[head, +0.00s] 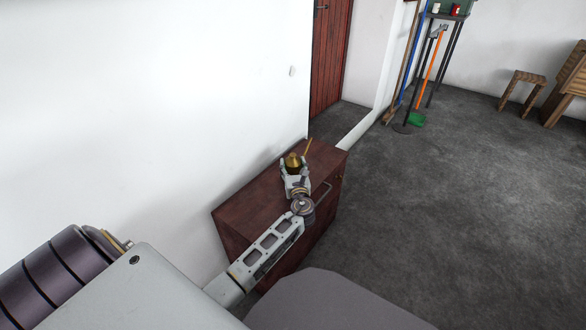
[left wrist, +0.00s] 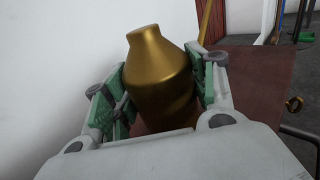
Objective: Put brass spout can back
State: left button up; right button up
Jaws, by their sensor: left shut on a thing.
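The brass spout can (head: 292,161) is a gold-coloured can with a thin spout rising to the right. It is at the far end of a dark red wooden cabinet (head: 250,205) in the head view. My left gripper (head: 295,176) is shut on the can. In the left wrist view the can (left wrist: 160,80) stands between the green finger pads, slightly tilted in the picture, with the spout partly hidden behind a finger. The can's base is hidden, so I cannot tell whether it touches the cabinet top. My right gripper is not in view.
The cabinet stands against a white wall (head: 150,90), with a handle on its front. A red door (head: 330,55) is behind it. Brooms and a green dustpan (head: 417,119), a stand, and a wooden stool (head: 522,90) are farther back. The grey floor at right is clear.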

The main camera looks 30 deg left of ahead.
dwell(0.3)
pick_arm(q)
jog(key=o, duration=1.3)
jog(key=shift+c, duration=0.2)
jog(key=shift+r, duration=0.1)
jog(key=p+v, duration=0.3)
jog(key=v, duration=0.7)
jog(key=shift+s+d, duration=0.15)
jog(key=shift+s, duration=0.1)
jog(key=shift+v, duration=0.8)
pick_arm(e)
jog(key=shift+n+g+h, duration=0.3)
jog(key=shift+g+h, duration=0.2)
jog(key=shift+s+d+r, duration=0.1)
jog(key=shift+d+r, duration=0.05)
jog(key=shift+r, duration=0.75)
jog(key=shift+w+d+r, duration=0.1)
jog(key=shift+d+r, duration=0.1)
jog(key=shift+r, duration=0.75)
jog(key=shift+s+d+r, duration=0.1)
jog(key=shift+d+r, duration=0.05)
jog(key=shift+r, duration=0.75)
